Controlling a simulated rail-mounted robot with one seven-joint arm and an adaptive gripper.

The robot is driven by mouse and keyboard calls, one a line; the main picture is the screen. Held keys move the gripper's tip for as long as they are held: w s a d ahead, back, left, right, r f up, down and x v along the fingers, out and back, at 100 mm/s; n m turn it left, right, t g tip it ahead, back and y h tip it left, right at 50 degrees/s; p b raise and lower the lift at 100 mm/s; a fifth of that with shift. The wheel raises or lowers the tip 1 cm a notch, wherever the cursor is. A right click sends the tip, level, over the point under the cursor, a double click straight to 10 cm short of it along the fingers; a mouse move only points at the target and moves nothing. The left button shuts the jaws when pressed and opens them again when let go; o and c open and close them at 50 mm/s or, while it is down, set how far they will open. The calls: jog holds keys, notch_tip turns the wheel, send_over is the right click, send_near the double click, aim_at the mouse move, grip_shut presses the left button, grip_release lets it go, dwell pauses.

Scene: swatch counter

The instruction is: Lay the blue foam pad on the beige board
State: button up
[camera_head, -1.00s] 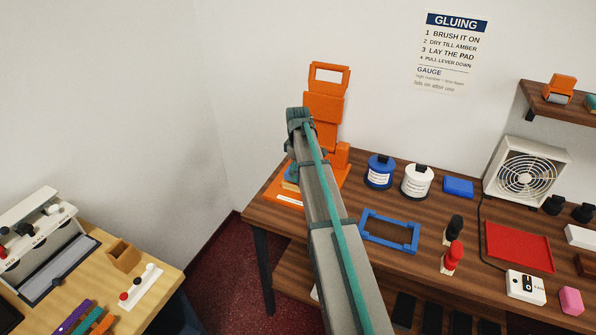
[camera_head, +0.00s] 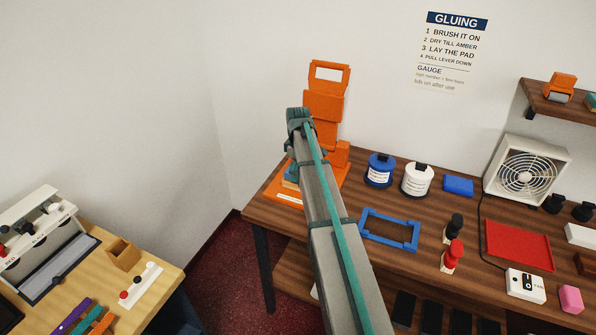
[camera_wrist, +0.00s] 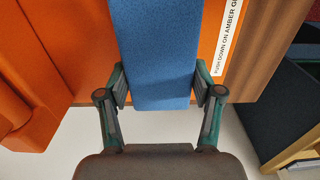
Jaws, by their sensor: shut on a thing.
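The blue foam pad (camera_wrist: 155,50) fills the top middle of the wrist view, between the two fingers of my gripper (camera_wrist: 160,88), which is shut on it. The pad lies over the base of the orange press; I cannot tell whether it touches what is below. In the head view, a small tan edge, perhaps the beige board (camera_head: 289,187), shows at the left of my arm on the press base. Most of the board is hidden. My gripper's tips are hidden behind my arm there.
The orange press (camera_head: 326,105) stands at the table's back left corner. A red tray (camera_head: 519,246) lies further right.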

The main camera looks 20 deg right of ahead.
jog(key=shift+f, duration=0.15)
jog(key=o, duration=1)
